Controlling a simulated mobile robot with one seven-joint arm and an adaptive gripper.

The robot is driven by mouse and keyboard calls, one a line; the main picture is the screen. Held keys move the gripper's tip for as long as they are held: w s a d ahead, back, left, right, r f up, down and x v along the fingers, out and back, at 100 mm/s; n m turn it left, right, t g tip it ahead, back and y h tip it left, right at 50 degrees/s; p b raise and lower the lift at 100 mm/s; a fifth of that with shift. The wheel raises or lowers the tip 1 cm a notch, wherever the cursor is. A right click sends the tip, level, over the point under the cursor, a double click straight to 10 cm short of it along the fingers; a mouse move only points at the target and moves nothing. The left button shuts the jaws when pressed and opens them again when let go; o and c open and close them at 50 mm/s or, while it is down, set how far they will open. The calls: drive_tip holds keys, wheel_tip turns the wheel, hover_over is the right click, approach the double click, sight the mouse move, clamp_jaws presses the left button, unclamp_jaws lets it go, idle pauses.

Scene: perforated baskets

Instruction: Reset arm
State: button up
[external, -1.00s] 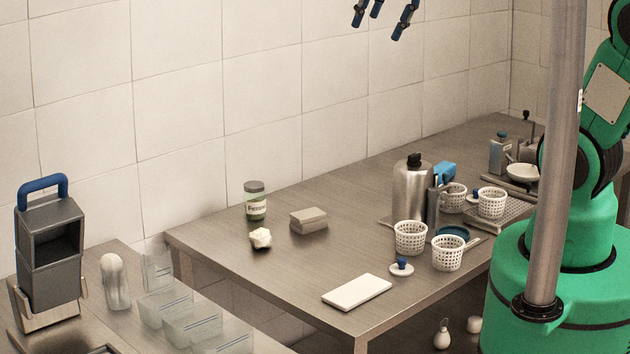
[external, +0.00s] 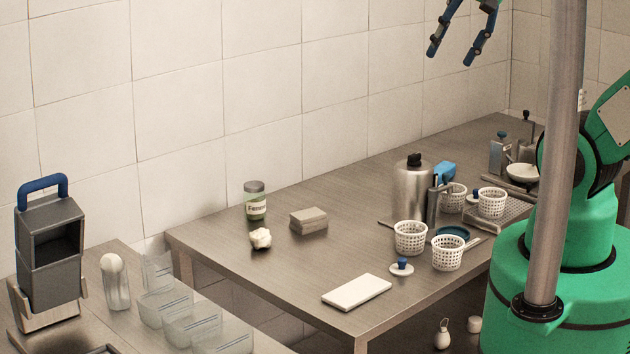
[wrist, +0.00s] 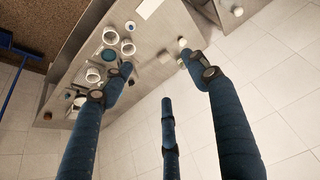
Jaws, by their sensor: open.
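My gripper (external: 450,50) hangs in the air at the top of the external view, above the back of the steel table (external: 300,270). Its dark blue fingers are spread apart and nothing is between them. In the wrist view my gripper (wrist: 160,72) shows three open fingers, with the table and its objects far below. My green arm rises at the right of the external view, partly behind a metal post.
White perforated baskets (external: 410,238) stand around a steel flask (external: 410,188) on the table. A labelled jar (external: 255,200), grey block (external: 309,220), white lump (external: 260,238) and white slab (external: 357,292) lie leftward. Clear containers (external: 193,325) stand on the left counter.

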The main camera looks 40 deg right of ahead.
drive_tip(key=shift+f, duration=0.1)
wheel_tip(320, 180, down, 13)
drive_tip(key=b, duration=1.3)
drive_tip(key=shift+f+b, duration=0.15)
drive_tip(key=shift+b, duration=0.15)
